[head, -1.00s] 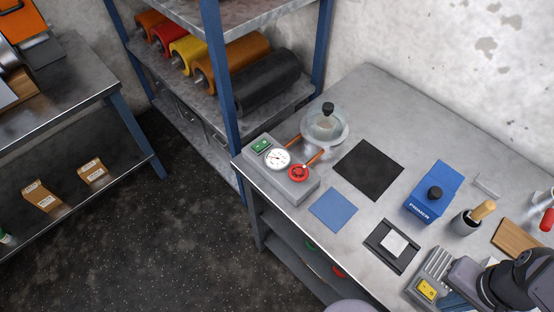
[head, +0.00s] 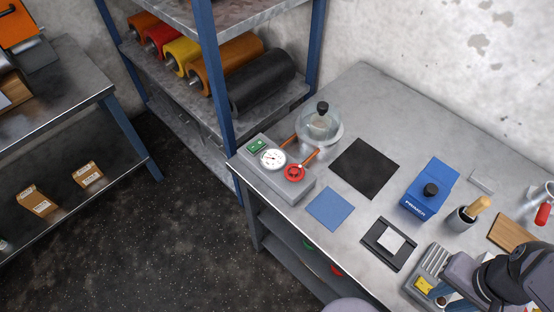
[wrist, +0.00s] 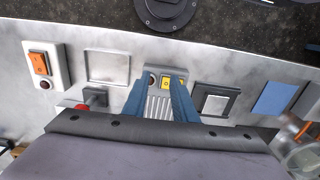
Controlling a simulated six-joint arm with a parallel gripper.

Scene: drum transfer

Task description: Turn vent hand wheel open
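The vent hand wheel is a small red wheel (head: 294,172) on top of a grey control box (head: 283,188) at the table's front left corner. A round white dial gauge (head: 272,159) and a green switch (head: 257,146) sit beside it. Copper-coloured tubes run from the box toward a glass bell jar (head: 319,126) with a black knob. My gripper's two blue fingers (wrist: 156,86) are apart and empty in the wrist view, above a grey ribbed device (wrist: 160,107) with a yellow switch. My gripper is well to the right of the wheel. I cannot make out the wheel in the wrist view.
A black mat (head: 364,168), blue mat (head: 330,208) and black frame with a pale pad (head: 379,252) lie flat near the box. A blue primer block (head: 431,188), a cup (head: 463,219) and a wooden board (head: 515,235) stand right. A shelf post (head: 218,90) rises at left.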

